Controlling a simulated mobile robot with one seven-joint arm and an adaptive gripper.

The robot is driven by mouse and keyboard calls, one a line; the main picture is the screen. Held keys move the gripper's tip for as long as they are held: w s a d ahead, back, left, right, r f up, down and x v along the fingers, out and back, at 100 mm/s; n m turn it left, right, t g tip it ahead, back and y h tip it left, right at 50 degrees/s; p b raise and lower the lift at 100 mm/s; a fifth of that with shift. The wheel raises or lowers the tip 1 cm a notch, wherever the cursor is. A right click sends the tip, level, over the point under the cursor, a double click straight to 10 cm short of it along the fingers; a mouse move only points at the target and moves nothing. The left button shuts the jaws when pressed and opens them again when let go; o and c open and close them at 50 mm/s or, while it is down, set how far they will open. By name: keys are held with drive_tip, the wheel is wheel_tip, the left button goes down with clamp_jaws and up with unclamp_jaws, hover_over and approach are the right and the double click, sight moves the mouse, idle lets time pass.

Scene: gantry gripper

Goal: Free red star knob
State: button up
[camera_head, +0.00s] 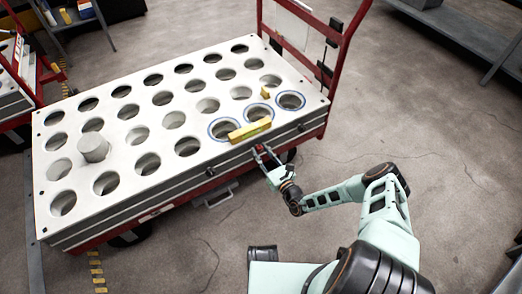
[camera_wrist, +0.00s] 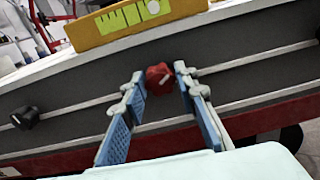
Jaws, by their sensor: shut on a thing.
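The red star knob (camera_wrist: 159,79) sits on the dark side face of the white slab with round holes (camera_head: 114,113). In the wrist view it lies between the blue-padded fingers of my gripper (camera_wrist: 160,84), which is shut on it. In the head view my gripper (camera_head: 264,152) reaches the front long side of the slab near its right end. The knob is too small there to make out clearly between the fingertips.
A yellow spirit level (camera_head: 249,130) lies on the slab just above my gripper, and also shows in the wrist view (camera_wrist: 140,20). A black knob (camera_wrist: 26,117) sits further left on the side face. The red cart handle (camera_head: 345,55) rises at the right. Floor in front is clear.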

drive_tip(key=n, duration=0.5)
drive_tip(key=shift+n+p, duration=0.3)
drive_tip(key=n, duration=0.5)
drive_tip(key=shift+n, duration=0.4)
drive_tip(key=shift+p, duration=0.3)
drive_tip(key=o, duration=1.1)
drive_tip(key=shift+o, duration=0.2)
wheel_tip(320, 180, up, 9)
drive_tip(key=shift+w+d+f, duration=0.1)
drive_tip(key=shift+r, duration=0.65)
